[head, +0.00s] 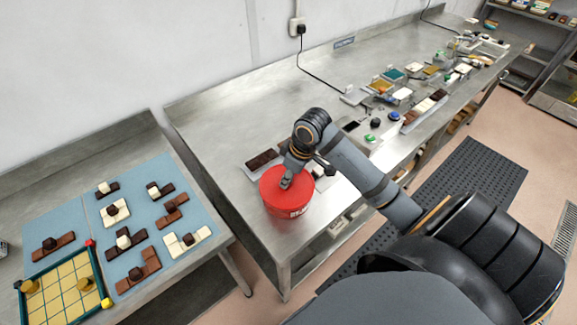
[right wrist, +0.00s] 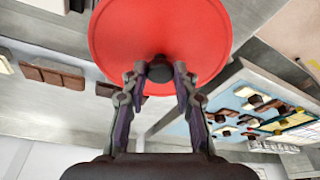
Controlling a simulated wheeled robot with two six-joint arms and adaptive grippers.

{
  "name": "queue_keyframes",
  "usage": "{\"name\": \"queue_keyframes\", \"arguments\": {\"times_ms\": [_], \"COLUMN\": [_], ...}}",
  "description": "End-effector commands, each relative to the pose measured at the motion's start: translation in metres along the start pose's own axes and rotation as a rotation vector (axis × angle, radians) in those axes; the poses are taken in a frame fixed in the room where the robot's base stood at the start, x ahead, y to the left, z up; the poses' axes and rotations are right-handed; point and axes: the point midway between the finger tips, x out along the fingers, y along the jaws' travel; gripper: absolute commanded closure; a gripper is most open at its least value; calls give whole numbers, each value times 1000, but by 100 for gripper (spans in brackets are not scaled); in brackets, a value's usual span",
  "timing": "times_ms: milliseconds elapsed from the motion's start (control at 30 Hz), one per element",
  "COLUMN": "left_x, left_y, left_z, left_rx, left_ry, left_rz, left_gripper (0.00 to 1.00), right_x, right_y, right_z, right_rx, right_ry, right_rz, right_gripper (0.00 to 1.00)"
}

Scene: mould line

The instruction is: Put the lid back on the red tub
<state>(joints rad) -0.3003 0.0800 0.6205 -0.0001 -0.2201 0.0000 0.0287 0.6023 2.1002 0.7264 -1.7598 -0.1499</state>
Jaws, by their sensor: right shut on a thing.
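My right gripper (head: 286,183) comes down from above onto the lid's middle. In the right wrist view, its fingers (right wrist: 160,75) are shut on the lid's dark knob (right wrist: 160,70), and the lid (right wrist: 150,30) hides the tub. My left gripper is not in view.
A tray of dark chocolate pieces (head: 262,160) lies just behind the tub. Further along the bench are a green button (head: 370,138), a blue button (head: 394,116) and several trays. A lower table at left holds blue mats (head: 140,185) with chocolate pieces.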

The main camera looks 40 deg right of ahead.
Motion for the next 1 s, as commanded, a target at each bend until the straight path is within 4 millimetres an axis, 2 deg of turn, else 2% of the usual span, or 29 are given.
{"name": "queue_keyframes", "arguments": {"times_ms": [133, 167, 333, 567, 733, 1000], "left_x": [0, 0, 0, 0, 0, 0], "left_y": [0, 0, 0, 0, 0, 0], "left_z": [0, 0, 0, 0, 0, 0], "left_rx": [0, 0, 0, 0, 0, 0], "left_ry": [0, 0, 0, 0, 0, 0], "left_rz": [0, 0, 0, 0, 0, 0], "left_gripper": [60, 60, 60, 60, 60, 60], "right_x": [0, 0, 0, 0, 0, 0], "right_y": [0, 0, 0, 0, 0, 0], "right_z": [0, 0, 0, 0, 0, 0], "right_rx": [0, 0, 0, 0, 0, 0], "right_ry": [0, 0, 0, 0, 0, 0], "right_rz": [0, 0, 0, 0, 0, 0], "right_gripper": [100, 68, 45, 44, 22, 22]}}
